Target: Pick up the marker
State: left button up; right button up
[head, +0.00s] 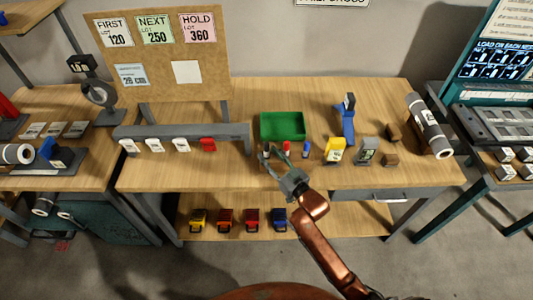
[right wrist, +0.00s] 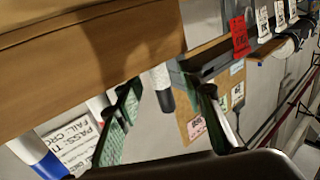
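Several markers stand upright on the wooden table in front of the green tray (head: 284,127). The red marker (head: 286,146) and the blue marker (head: 306,150) show in the head view. In the right wrist view a white marker with a black end (right wrist: 163,88) lies in the gap between my fingertips, with space on both sides. The blue marker (right wrist: 36,153) is at lower left there, and the red one is mostly behind a finger. My right gripper (head: 277,159) is open at the markers; its fingers spread wide in the wrist view (right wrist: 169,95). My left gripper is out of view.
A rail with tags (head: 180,134) runs at left.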

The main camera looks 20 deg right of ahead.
jog(key=shift+x, duration=1.2)
jog(key=shift+c, duration=0.6)
grip_shut()
